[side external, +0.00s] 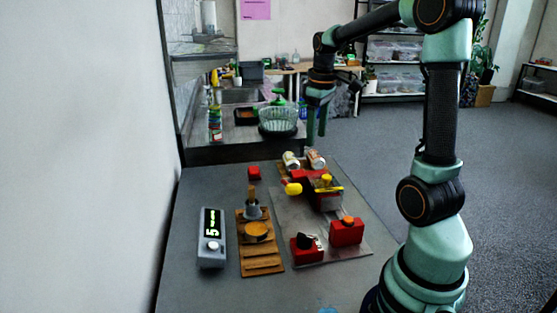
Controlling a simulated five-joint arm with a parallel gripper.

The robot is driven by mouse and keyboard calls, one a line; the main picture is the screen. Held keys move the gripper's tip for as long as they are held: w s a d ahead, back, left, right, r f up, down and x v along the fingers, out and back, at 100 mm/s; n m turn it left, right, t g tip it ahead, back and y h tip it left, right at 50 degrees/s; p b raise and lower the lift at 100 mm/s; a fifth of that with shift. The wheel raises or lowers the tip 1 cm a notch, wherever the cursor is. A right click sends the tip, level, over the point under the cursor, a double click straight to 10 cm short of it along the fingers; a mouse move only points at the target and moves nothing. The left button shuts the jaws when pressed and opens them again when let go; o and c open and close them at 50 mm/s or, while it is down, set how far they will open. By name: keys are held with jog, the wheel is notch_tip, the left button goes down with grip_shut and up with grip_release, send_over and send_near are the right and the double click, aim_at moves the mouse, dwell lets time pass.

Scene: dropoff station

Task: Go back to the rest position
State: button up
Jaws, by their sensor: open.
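My gripper (316,128) hangs fingers down above the far part of the grey table (190,290). Its two fingers are apart with nothing between them. It is in the air, clear of the things on the table in this view. My arm reaches over from the right side of the picture.
A metal plate (285,222) bears red blocks (346,233) and a container with yellow parts (326,196). A wooden rack (262,264) and a grey device with a lit display (211,240) stand left. The front of the table is bare.

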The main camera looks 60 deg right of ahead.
jog(key=s+a+t, duration=0.2)
jog(key=a, duration=0.9)
jog(key=s+a+r+t, duration=0.1)
jog(key=s+a+t, duration=0.1)
jog(key=a, duration=0.9)
jog(key=shift+a+r+t+y, duration=0.2)
jog(key=shift+a+t+y, duration=0.1)
jog(key=shift+t, duration=0.1)
